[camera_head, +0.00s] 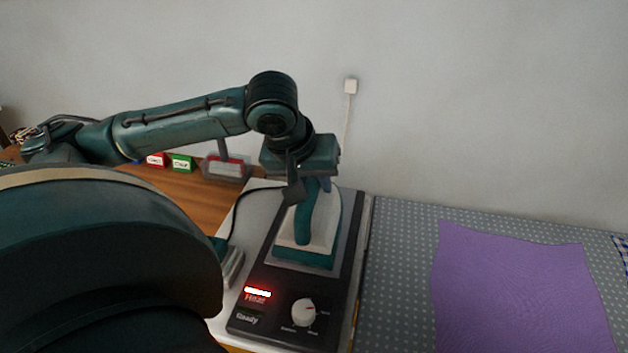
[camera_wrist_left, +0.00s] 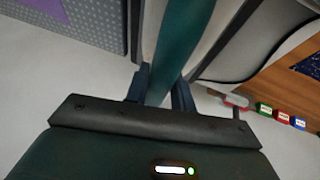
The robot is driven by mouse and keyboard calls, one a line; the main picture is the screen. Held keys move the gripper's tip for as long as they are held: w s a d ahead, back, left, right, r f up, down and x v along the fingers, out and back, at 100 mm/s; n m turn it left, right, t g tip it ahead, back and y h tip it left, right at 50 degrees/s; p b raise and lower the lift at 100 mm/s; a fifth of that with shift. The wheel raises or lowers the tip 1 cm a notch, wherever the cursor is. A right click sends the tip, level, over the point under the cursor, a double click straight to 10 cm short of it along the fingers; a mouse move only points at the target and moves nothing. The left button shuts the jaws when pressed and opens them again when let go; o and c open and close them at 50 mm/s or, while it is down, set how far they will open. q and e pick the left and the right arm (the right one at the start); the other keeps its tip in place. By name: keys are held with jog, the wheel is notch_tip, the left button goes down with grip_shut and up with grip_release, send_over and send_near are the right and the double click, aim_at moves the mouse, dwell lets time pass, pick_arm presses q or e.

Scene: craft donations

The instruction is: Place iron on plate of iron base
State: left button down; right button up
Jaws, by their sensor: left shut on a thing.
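The iron (camera_head: 303,232), white and teal with a teal handle, is at the plate of the iron base (camera_head: 262,317), a black unit with a dial and a lit red label. My left gripper (camera_head: 312,184) is above the iron, shut on its handle. In the left wrist view the teal handle (camera_wrist_left: 176,50) lies between the two fingers (camera_wrist_left: 160,88). The iron looks to be on or just over the plate; I cannot tell if it touches. My right gripper is not in view.
A grey dotted surface with a purple cloth (camera_head: 515,285) lies to the right. A wooden tabletop (camera_head: 185,187) with red and green label blocks (camera_head: 181,162) is behind on the left. A cord runs to a white wall plug (camera_head: 350,87).

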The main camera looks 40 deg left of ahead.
pick_arm(q)
jog(key=c, duration=1.2)
grip_release()
jog(key=shift+f, duration=0.1)
jog(key=p+v, duration=0.2)
jog(key=v, duration=1)
